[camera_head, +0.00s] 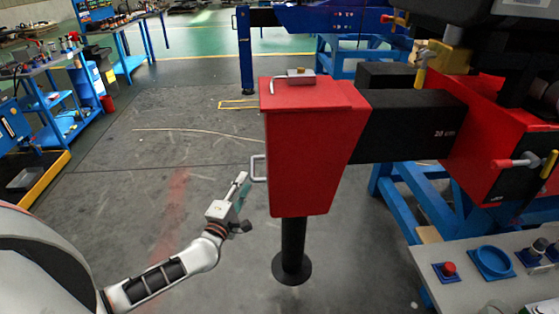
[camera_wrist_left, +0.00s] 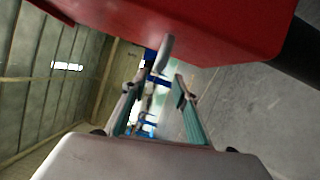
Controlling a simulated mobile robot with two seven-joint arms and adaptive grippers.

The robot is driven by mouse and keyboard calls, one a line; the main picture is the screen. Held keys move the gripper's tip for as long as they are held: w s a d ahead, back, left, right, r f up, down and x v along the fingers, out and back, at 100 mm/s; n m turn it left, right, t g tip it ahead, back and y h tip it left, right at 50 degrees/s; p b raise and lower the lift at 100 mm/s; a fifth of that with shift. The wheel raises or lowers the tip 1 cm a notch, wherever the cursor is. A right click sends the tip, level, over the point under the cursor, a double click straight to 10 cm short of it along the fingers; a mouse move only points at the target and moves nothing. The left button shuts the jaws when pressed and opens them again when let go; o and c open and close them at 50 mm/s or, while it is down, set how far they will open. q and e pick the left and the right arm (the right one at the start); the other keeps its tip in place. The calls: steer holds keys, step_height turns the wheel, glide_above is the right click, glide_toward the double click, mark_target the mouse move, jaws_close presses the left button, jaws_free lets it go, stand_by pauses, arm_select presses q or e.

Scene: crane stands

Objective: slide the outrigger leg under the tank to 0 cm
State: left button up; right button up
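The outrigger leg's red tank (camera_head: 310,150) hangs at the left end of a black beam (camera_head: 400,125) in the head view. The beam runs out of a red housing (camera_head: 480,160) and shows a "20 cm" mark near it. A black post with a round foot (camera_head: 292,268) stands below the tank. A pale handle (camera_head: 258,168) is on the tank's left side. My left gripper (camera_head: 241,183) is just left of the handle. In the left wrist view its fingers (camera_wrist_left: 158,85) are apart, with the handle (camera_wrist_left: 166,48) ahead between the tips, apparently not gripped. My right gripper is not in view.
A control panel (camera_head: 470,265) with a red button and a blue ring is at the lower right. A blue stand (camera_head: 400,200) is under the red housing. Blue workbenches (camera_head: 50,95) line the left. The grey floor left of the tank is clear.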

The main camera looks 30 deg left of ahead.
mark_target(252, 165)
arm_select(q)
steer(key=shift+n, duration=0.4)
steer(key=shift+w+a+r+b, duration=0.15)
steer(key=shift+w+a, duration=0.15)
steer(key=shift+w, duration=1.1)
steer(key=shift+w+a+r+b, duration=0.15)
steer(key=shift+w+a, duration=0.15)
steer(key=shift+w, duration=1.15)
steer(key=shift+w+a+r+b, duration=0.15)
steer(key=shift+w+a, duration=0.15)
steer(key=shift+w, duration=1.1)
jaws_close()
